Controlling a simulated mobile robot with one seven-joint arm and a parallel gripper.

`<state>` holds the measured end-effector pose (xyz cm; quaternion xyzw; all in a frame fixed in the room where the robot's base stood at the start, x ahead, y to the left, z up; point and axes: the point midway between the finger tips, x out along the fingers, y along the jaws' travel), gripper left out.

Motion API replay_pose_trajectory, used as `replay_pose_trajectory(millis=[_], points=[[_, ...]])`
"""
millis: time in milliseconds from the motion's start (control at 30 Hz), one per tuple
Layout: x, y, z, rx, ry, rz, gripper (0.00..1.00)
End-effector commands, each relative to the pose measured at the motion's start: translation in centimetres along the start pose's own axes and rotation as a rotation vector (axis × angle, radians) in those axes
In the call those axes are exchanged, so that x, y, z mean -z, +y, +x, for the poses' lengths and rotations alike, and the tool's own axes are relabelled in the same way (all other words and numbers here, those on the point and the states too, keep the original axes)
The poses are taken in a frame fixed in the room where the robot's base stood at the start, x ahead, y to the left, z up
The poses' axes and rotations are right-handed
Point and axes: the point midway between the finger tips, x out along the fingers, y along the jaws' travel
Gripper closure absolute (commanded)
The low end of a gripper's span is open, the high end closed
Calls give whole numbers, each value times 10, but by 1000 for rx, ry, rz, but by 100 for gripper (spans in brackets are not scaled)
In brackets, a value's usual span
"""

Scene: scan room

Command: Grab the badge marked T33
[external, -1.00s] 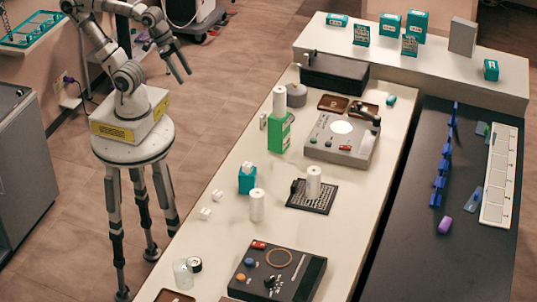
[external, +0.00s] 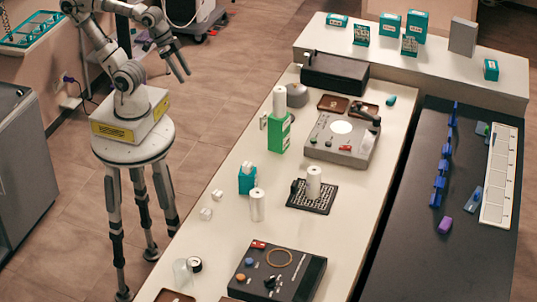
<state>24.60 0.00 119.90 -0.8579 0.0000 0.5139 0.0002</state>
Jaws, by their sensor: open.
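No marking T33 can be read in the external view, so I cannot tell which thing is the badge. Small blue pieces (external: 438,182) stand in a row on the dark counter at the right. A flat blue-grey piece (external: 473,200) lies near them, beside a white strip with panels (external: 499,178). My gripper (external: 184,76) is open and empty at the upper left, above the floor and well apart from the counters.
A long white counter (external: 222,237) holds a green box (external: 279,134), a grey device (external: 341,141), a dark control box (external: 277,273) and white cylinders. Teal boxes (external: 417,24) stand on the back counter (external: 470,70). A purple block (external: 445,225) lies on the dark counter.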

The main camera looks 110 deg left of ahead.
Motion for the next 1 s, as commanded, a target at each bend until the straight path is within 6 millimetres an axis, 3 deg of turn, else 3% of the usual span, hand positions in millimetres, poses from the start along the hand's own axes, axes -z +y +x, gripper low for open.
replay_pose_trajectory(millis=[167, 267, 1000], points=[[-1, -6, 13, 28, -53, 50, 48], [-3, -16, 31, 70, -134, 129, 48], [7, -100, 195, 415, -843, 1009, 48]])
